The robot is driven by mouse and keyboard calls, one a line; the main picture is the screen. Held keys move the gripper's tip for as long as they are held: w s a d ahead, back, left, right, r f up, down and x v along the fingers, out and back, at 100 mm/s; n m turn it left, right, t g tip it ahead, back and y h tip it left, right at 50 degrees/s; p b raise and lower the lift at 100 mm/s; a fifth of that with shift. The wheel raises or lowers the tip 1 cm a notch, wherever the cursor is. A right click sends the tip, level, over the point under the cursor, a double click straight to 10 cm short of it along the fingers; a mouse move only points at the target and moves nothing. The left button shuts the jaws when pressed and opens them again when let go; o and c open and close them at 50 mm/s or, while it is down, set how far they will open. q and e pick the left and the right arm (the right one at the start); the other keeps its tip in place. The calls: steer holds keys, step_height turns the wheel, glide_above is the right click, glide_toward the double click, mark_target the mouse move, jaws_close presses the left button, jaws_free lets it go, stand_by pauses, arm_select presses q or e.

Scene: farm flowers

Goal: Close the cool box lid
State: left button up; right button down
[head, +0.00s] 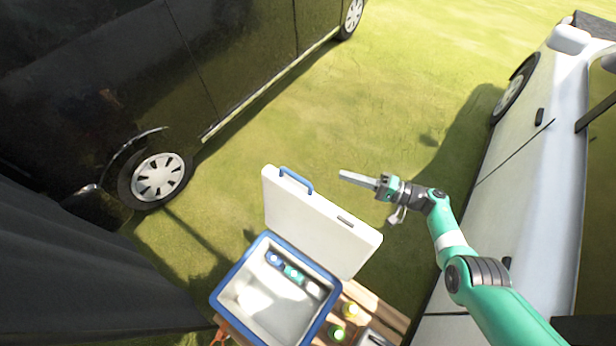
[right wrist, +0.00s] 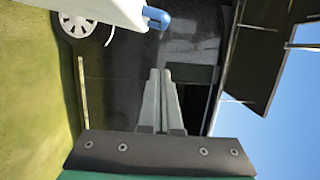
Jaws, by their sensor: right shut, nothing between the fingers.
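The cool box (head: 228,290) is white inside with a blue rim and stands at the bottom centre of the head view. Its white lid (head: 315,225) is open and raised at the box's far side, with a blue handle (head: 290,178) at its upper edge. A few items lie in the box. My right gripper (head: 345,176) is shut and empty, to the right of the handle and apart from it in the picture. In the right wrist view, the gripper fingers (right wrist: 160,100) are together, and the lid's corner (right wrist: 110,10) and blue handle (right wrist: 156,17) show above them. My left gripper is not in view.
The box stands on a slatted wooden surface (head: 385,312) with green-yellow items (head: 350,310) beside it. A dark van (head: 110,90) stands at the left and a white vehicle (head: 535,170) at the right. Grass (head: 400,70) lies open between them.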

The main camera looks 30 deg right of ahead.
steer(key=w+a+b, duration=0.1)
steer(key=w+a, duration=0.4)
steer(key=a, duration=0.4)
steer(key=shift+w+a, duration=0.3)
steer(key=shift+r, duration=0.1)
